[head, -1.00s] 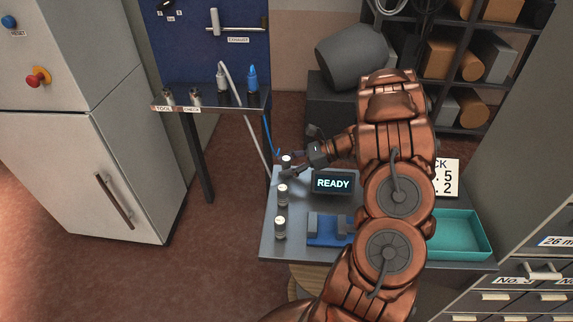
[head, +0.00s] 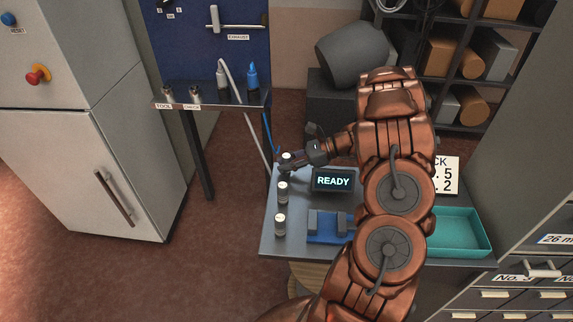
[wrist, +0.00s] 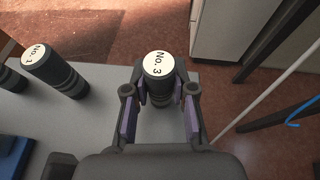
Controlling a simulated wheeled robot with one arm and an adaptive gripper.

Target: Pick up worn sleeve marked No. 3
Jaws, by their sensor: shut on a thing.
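The sleeve marked No. 3 (wrist: 158,68) is a dark cylinder with a white top label, upright between my gripper's fingers in the wrist view. In the head view this sleeve (head: 287,156) is at the far left corner of the grey table (head: 300,253). My gripper (wrist: 158,112) is shut on it; in the head view my gripper (head: 288,165) reaches it from the right. I cannot tell whether its base touches the table. The sleeve marked No. 1 (wrist: 52,70) stands beside it; a further sleeve (head: 280,224) stands nearer the front.
A READY display (head: 333,181), a blue fixture (head: 326,238) and a teal tray (head: 460,251) are on the table. A sign (head: 445,176) is partly hidden by my arm. A narrow shelf (head: 215,101) with bottles stands behind, left. A pale hose hangs near the gripper.

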